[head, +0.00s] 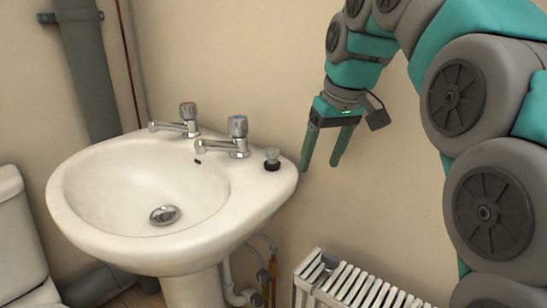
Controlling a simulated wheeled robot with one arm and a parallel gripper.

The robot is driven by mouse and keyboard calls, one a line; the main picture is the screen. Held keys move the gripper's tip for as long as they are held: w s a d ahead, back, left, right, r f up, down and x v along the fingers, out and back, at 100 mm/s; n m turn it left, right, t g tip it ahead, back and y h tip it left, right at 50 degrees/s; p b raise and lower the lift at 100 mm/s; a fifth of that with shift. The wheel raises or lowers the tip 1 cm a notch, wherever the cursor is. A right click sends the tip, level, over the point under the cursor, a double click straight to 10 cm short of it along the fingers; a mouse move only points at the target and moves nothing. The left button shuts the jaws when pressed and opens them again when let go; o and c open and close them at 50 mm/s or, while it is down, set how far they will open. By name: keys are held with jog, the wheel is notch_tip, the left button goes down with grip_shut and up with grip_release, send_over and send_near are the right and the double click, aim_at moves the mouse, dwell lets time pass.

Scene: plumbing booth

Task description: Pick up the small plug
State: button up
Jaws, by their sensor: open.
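A small plug (272,161), dark at the base with a pale, shiny top, stands on the right corner of the white sink (120,235). My gripper (321,165) points down with its two teal fingers apart and nothing between them. It appears to the right of the plug and past the sink's right edge in the picture. The exact depth gap between gripper and plug cannot be told from this one view.
Two chrome taps (178,127) and (232,146) rise from the sink's back ledge, left of the plug. A round metal drain (165,214) is in the basin. A white radiator (365,290) stands below right. A toilet (18,230) is at the left edge.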

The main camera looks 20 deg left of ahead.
aim_at(273, 148)
jog(key=w+a+r+n+y, duration=0.1)
jog(key=w+a+r+n, duration=0.1)
jog(key=a+r, duration=0.45)
jog(key=shift+n+t, duration=0.3)
jog(key=shift+t, duration=0.1)
jog(key=shift+w+a+f+b, duration=0.2)
jog(key=shift+a+f+b, duration=0.3)
jog(key=shift+f, duration=0.4)
jog(key=shift+w+a+f+b, duration=0.25)
jog(key=shift+a+f+b, duration=0.2)
jog(key=shift+a+f, duration=0.35)
jog(key=shift+w+a+f+b, duration=0.2)
jog(key=shift+a+f+b, duration=0.25)
jog(key=shift+f, duration=0.55)
jog(key=shift+x, duration=1.6)
grip_shut()
